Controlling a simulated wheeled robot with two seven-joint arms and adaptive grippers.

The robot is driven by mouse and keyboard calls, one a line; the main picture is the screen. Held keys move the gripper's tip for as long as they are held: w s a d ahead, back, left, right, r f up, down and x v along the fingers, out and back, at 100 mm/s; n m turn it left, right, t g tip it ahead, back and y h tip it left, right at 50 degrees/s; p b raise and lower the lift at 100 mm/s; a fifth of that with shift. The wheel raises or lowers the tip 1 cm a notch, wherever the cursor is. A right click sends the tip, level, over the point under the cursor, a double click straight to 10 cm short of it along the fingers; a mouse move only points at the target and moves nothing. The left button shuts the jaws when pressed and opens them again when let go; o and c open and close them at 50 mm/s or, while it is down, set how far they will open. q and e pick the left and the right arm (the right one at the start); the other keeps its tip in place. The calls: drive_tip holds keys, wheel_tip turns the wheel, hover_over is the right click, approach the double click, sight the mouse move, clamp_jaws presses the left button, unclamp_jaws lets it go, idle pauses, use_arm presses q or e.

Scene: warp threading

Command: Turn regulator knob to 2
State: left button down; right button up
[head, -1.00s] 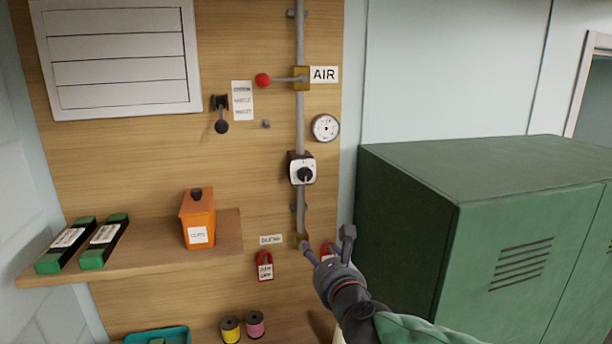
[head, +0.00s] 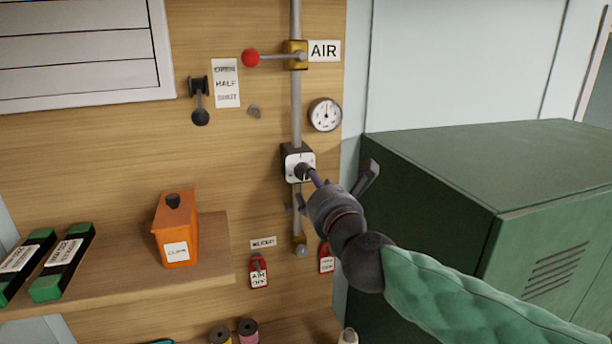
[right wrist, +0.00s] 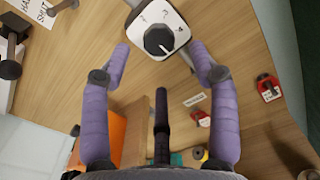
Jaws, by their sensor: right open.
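The regulator (head: 291,160) is a black-sided box with a white face on the vertical pipe. Its round black knob (head: 302,171) is partly overlapped by my right gripper in the head view. In the right wrist view the knob (right wrist: 159,42) shows clearly, with a pale pointer line and small dial marks too blurred to read. My right gripper (head: 337,182) is open, just in front and to the lower right of the regulator. In the right wrist view its purple fingers (right wrist: 161,50) stand apart on either side of the knob; I see no clear contact. My left gripper is out of view.
Above are a pressure gauge (head: 325,115) and a red-ended lever (head: 251,58) by the AIR label. Red tags (head: 259,272) hang below. An orange box (head: 176,230) stands on the shelf at left. A green cabinet (head: 430,190) stands close on the right.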

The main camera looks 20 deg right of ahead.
drive_tip(key=shift+w+r, duration=0.1)
drive_tip(key=shift+w, duration=2.2)
drive_tip(key=shift+s, duration=0.15)
drive_tip(key=shift+c, duration=1.2)
drive_tip(key=shift+r, duration=0.1)
drive_tip(key=c, duration=0.9)
